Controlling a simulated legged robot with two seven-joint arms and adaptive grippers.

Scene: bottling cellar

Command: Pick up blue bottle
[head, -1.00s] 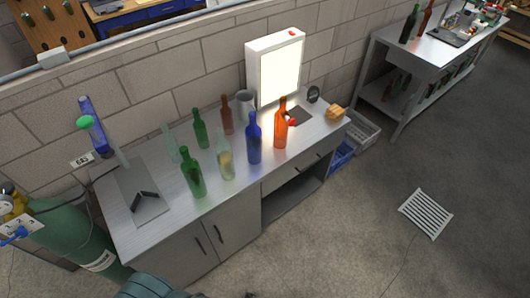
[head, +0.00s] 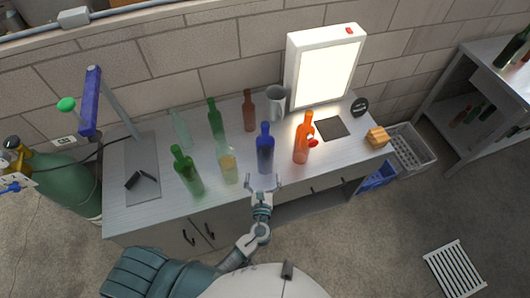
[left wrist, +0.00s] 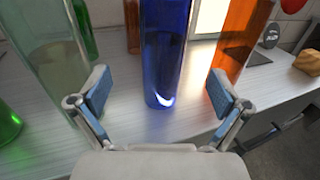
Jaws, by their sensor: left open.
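The blue bottle (head: 265,150) stands upright on the metal workbench (head: 215,205), near its front edge and left of an orange bottle (head: 304,140). My left gripper (head: 263,183) is open at the bench's front edge, just in front of the blue bottle. In the left wrist view, the blue bottle (left wrist: 165,55) stands beyond and between the two spread fingers of the left gripper (left wrist: 157,95), which look clear of it. Its top is cut off there. My right gripper is not in view.
A clear bottle with yellowish contents (head: 229,168) and a green bottle (head: 188,172) stand close on the left. Behind are a brown bottle (head: 249,112), a grey mug (head: 276,102) and a lit panel (head: 322,70). A wooden block (head: 377,137) sits at the right end.

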